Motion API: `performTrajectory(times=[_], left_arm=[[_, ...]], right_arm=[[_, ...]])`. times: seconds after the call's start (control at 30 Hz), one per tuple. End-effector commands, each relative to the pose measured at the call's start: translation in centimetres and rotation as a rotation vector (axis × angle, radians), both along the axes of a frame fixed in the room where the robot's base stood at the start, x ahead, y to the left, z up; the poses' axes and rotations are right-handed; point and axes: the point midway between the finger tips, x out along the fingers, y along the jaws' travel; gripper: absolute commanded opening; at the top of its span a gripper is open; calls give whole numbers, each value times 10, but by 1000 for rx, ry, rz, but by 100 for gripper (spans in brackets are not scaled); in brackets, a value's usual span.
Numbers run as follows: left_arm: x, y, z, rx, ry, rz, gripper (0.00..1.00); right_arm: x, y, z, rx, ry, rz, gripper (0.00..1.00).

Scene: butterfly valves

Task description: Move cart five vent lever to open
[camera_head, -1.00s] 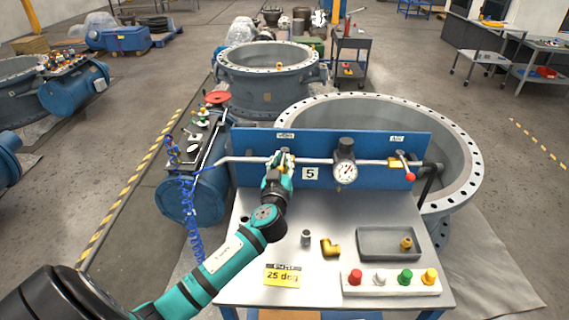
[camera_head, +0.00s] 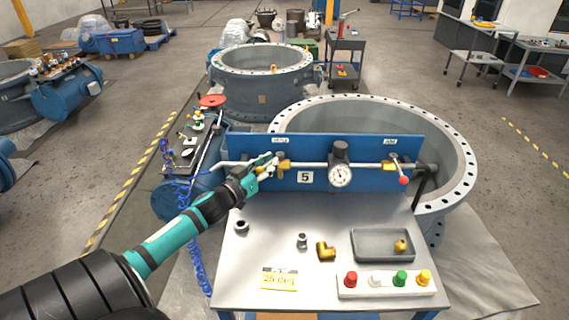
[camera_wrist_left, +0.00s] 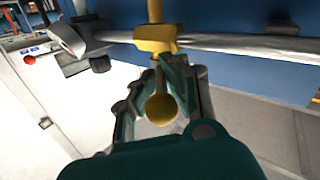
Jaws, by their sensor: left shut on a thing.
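Cart five's blue panel (camera_head: 240,145) carries a plate marked 5 (camera_head: 305,177) and a horizontal pipe (camera_head: 310,165). A brass valve (camera_head: 284,166) sits on the pipe's left part and also shows in the left wrist view (camera_wrist_left: 155,40). Its lever ends in a yellow ball knob (camera_wrist_left: 160,108). My left gripper (camera_head: 267,166) is shut on this lever, with the knob between its fingers in the left wrist view. A second lever with a red ball (camera_head: 403,180) hangs at the pipe's right end. The small labels above both are too blurred to read. My right gripper is not in view.
A pressure gauge (camera_head: 340,174) stands mid-pipe. The cart top (camera_head: 270,220) holds loose fittings, a grey tray (camera_head: 355,256), a strip of coloured buttons (camera_head: 345,293) and a yellow card (camera_head: 279,279). A blue coiled hose (camera_head: 197,260) hangs at the left. Large flanged rings stand behind.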

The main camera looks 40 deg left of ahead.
Motion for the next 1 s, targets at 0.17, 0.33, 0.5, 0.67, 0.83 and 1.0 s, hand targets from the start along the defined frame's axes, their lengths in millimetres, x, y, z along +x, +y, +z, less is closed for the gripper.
performTrajectory(times=[0.17, 0.33, 0.5, 0.67, 0.83, 1.0], left_arm=[[-5, 5, -3, 0, 6, 0, 0], [-5, 4, -4, -1, 7, 0, 0], [-5, 4, -4, -1, 7, 1, 18], [-5, 5, -5, -1, 9, 2, 33], [-5, 6, -5, -1, 10, 5, 33], [-5, 7, -6, -1, 12, 7, 33]], right_arm=[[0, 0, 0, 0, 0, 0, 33], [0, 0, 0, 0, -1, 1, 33], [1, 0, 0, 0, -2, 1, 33], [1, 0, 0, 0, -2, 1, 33], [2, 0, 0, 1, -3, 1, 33], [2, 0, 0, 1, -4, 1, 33]])
